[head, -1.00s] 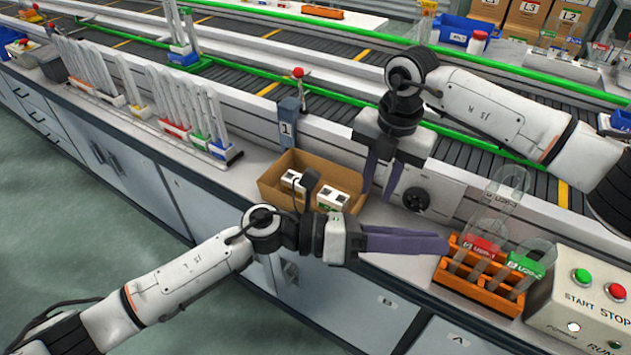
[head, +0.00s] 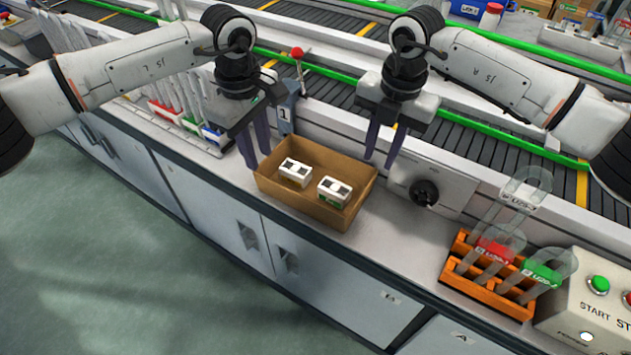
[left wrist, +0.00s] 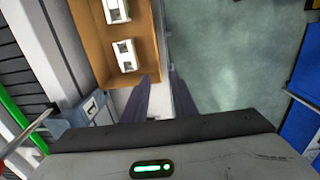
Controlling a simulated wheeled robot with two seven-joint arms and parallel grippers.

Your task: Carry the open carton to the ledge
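The open carton (head: 288,202) is a brown, topless box on the grey counter. Two small white boxes, one on the left (head: 294,172) and one on the right (head: 334,191), lie inside. My left gripper (head: 256,150) points down at the carton's left end, fingers apart and nothing between them. In the left wrist view its fingers (left wrist: 160,85) are close to a corner of the carton (left wrist: 88,55); I cannot tell whether they touch it. My right gripper (head: 380,148) points down by the carton's back right corner, fingers apart and empty.
An orange rack (head: 480,292) with tubes and a control box (head: 590,300) stand to the right. A knob panel (head: 428,188) is behind the carton's right side. A post marked 1 (head: 285,115) and the conveyor (head: 330,95) lie behind. Tube racks stand left.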

